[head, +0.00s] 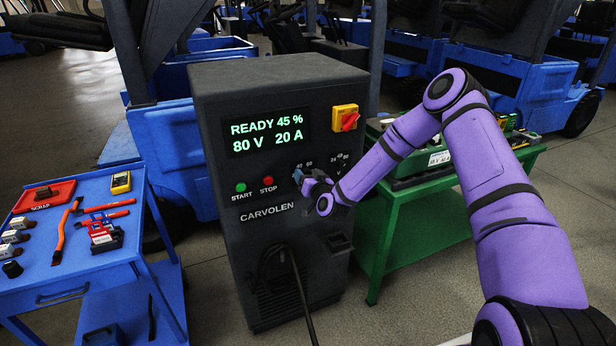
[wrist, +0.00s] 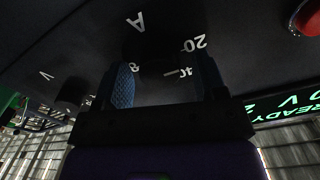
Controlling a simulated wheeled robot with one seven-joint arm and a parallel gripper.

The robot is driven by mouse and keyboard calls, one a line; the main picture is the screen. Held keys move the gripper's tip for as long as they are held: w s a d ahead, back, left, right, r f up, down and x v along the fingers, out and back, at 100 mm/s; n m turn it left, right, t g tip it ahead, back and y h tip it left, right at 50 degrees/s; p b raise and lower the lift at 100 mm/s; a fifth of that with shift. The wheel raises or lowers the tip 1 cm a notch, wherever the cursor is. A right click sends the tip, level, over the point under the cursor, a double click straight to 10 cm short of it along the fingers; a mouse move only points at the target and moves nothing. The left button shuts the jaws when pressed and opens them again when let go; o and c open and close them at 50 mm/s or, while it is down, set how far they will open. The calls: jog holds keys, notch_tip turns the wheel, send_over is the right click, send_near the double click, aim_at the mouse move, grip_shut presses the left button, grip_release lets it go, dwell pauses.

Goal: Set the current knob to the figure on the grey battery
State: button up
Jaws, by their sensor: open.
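The dark charger (head: 222,204) stands upright in the middle of the head view. Its display (head: 266,133) reads READY 45 %, 80 V, 20 A. My gripper (head: 309,181) is at its front panel and covers the current knob there. In the wrist view, my open gripper (wrist: 165,82) has a finger on each side of the dark current knob (wrist: 150,42), below the letter A. Figures 20 and 40 and part of an 8 show around it, upside down. Contact and the knob's pointer are too dark to tell. I cannot make out the grey battery clearly.
A green cart (head: 402,195) behind my arm carries batteries and a white label (head: 440,157) too small to read surely. A red-yellow switch (head: 346,119) and a voltage knob (wrist: 72,93) are nearby. A blue cart (head: 105,262) with tools stands left.

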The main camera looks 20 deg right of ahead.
jog(key=c, duration=0.9)
jog(key=shift+c, duration=0.2)
jog(key=m, duration=2.3)
jog(key=shift+d+f+m, duration=0.1)
jog(key=shift+f+m, duration=0.2)
jog(key=shift+m, duration=0.1)
